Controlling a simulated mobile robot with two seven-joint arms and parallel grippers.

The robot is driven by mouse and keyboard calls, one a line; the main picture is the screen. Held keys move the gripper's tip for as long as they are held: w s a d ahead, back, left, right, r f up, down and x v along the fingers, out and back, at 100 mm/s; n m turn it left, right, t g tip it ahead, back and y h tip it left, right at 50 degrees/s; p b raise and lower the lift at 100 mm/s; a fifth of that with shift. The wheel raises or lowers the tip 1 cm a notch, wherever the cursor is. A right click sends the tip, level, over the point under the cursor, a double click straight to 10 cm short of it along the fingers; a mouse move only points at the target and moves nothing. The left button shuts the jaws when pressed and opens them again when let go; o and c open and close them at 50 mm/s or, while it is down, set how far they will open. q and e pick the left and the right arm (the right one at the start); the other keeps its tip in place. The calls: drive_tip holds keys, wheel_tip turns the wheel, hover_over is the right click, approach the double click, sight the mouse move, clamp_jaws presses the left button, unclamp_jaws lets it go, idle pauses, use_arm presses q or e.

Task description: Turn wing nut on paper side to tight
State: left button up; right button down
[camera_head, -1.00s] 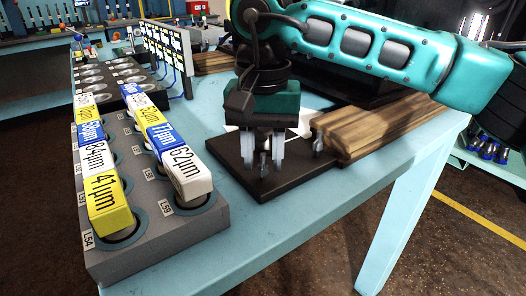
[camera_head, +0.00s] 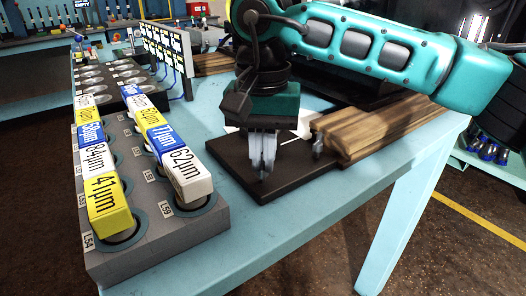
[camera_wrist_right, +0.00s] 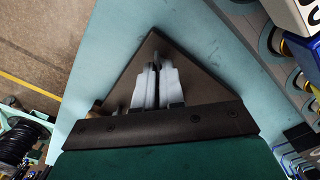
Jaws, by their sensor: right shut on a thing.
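A dark flat plate (camera_head: 285,178) lies on the blue table, with a white sheet of paper (camera_head: 312,118) partly showing behind my gripper. My right gripper (camera_head: 263,168) points down over the plate's near left part. Its pale fingers are shut on a small wing nut (camera_head: 264,177), which is mostly hidden between them. In the right wrist view the gripper (camera_wrist_right: 158,85) is closed on the wing nut (camera_wrist_right: 157,58), near the plate's corner. A second wing nut (camera_head: 318,146) stands upright on the plate to the right, apart from the gripper. My left gripper is not in view.
A wooden block (camera_head: 380,130) lies at the plate's right side. A grey rack (camera_head: 160,235) with labelled filter boxes stands left of the plate. The blue table (camera_head: 310,215) is bare in front of the plate.

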drive_tip(key=m, duration=0.3)
drive_tip(key=shift+m, duration=0.3)
drive_tip(key=m, duration=0.3)
drive_tip(key=shift+m+p, duration=0.35)
drive_tip(key=shift+m, duration=0.05)
drive_tip(key=m, duration=0.3)
drive_tip(key=shift+m, duration=0.3)
drive_tip(key=m, duration=0.3)
drive_tip(key=shift+m, duration=0.3)
drive_tip(key=m, duration=0.6)
drive_tip(key=shift+b, duration=0.3)
drive_tip(key=m, duration=0.3)
drive_tip(key=shift+m, duration=0.4)
drive_tip(key=shift+m+b, duration=0.3)
drive_tip(key=shift+m, duration=1.2)
